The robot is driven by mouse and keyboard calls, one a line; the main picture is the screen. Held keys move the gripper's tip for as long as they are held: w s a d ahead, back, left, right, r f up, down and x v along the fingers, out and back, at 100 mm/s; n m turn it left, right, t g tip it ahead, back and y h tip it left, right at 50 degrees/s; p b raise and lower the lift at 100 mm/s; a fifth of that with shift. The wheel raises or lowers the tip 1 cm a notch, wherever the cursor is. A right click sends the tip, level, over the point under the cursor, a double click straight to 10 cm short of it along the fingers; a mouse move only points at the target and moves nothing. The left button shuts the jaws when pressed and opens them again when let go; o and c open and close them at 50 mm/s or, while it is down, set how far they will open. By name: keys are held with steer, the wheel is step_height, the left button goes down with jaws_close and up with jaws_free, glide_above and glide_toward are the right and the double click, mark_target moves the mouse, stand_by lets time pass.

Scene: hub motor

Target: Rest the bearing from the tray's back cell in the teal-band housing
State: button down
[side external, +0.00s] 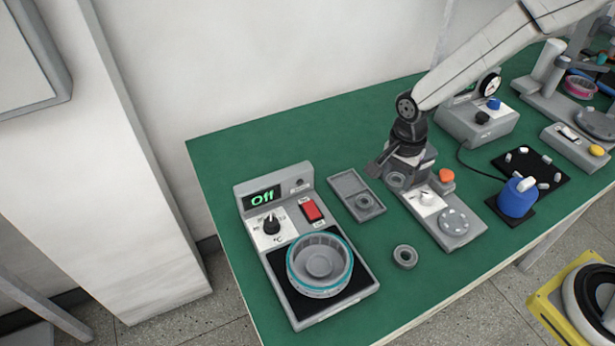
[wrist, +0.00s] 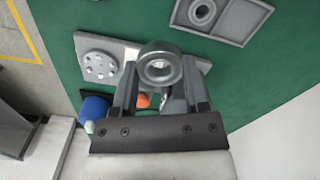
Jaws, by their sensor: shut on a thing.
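The teal-band housing (side external: 320,262) is a round grey cup, open at the top, seated on the dark plate of a heater unit. The two-cell tray (side external: 336,184) lies to its right; its back cell is empty and its front cell holds a bearing (side external: 366,202). My gripper (side external: 396,172) is shut on a grey ring bearing (side external: 396,182), raised right of the tray. In the wrist view the held bearing (wrist: 160,63) sits between both fingertips, its bore facing the camera. The tray (wrist: 248,36) shows beyond it at the top.
Another bearing (side external: 405,257) lies loose on the green table. The heater unit (side external: 276,230) has a display reading Off and a red switch. A grey device (side external: 456,222) with an orange button stands close to my gripper. A blue container (side external: 517,198) is farther right.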

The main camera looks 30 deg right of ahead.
glide_toward(319, 265)
steer(key=shift+f, duration=1.4)
stand_by(1.0)
steer(key=shift+f, duration=0.2)
stand_by(0.6)
steer(key=shift+f, duration=0.65)
steer(key=shift+f, duration=0.25)
steer(key=shift+f, duration=0.45)
steer(key=shift+f, duration=0.15)
stand_by(0.3)
steer(key=shift+f, duration=0.3)
steer(key=shift+f, duration=0.25)
stand_by(1.5)
